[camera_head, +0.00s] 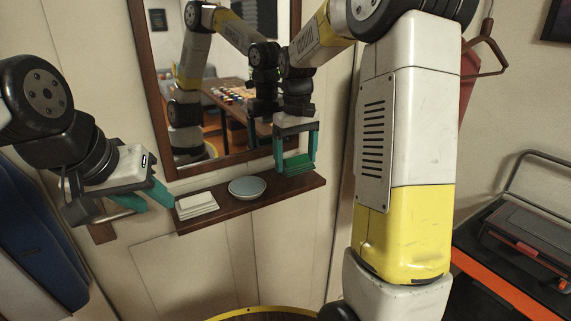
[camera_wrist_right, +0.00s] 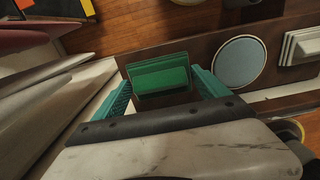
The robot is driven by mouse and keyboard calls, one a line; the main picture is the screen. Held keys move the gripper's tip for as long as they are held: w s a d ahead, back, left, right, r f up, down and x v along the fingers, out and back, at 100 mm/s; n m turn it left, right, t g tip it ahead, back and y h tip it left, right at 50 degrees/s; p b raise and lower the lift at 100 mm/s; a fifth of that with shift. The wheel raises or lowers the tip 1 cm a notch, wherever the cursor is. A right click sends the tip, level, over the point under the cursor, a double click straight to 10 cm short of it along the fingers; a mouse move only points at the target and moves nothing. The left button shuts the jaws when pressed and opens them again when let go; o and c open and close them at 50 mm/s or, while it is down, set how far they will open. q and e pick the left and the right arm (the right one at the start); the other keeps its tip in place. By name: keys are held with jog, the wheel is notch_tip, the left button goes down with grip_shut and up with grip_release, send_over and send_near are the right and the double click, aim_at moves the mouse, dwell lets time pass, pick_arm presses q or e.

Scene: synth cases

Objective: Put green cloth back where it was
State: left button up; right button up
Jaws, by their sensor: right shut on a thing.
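The green cloth (camera_head: 297,165) is a folded stack at the right end of the dark wooden shelf (camera_head: 278,195). My right gripper (camera_head: 297,158) points down from above, its teal fingers shut on the cloth's two sides. In the right wrist view the green cloth (camera_wrist_right: 160,77) sits between the fingers of my right gripper (camera_wrist_right: 162,90), over the shelf (camera_wrist_right: 205,58). Whether its underside touches the shelf is hard to tell. My left gripper (camera_head: 118,205) is at the left, apart from the cloth, its teal fingers spread and no object seen between them.
A pale blue bowl (camera_head: 247,187) stands mid-shelf, and a white folded stack (camera_head: 197,206) lies at its left end. A mirror (camera_head: 225,95) hangs above the shelf. A dark blue garment (camera_head: 35,235) is at the left; a dark case (camera_head: 530,225) is at the right.

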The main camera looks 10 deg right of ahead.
aim_at(296, 167)
jog(key=shift+w+d, duration=0.1)
jog(key=shift+w, duration=0.45)
jog(key=shift+w+f, duration=0.15)
jog(key=shift+f, duration=1.7)
jog(key=shift+f, duration=0.1)
jog(key=o, duration=1.1)
jog(key=shift+c, duration=0.2)
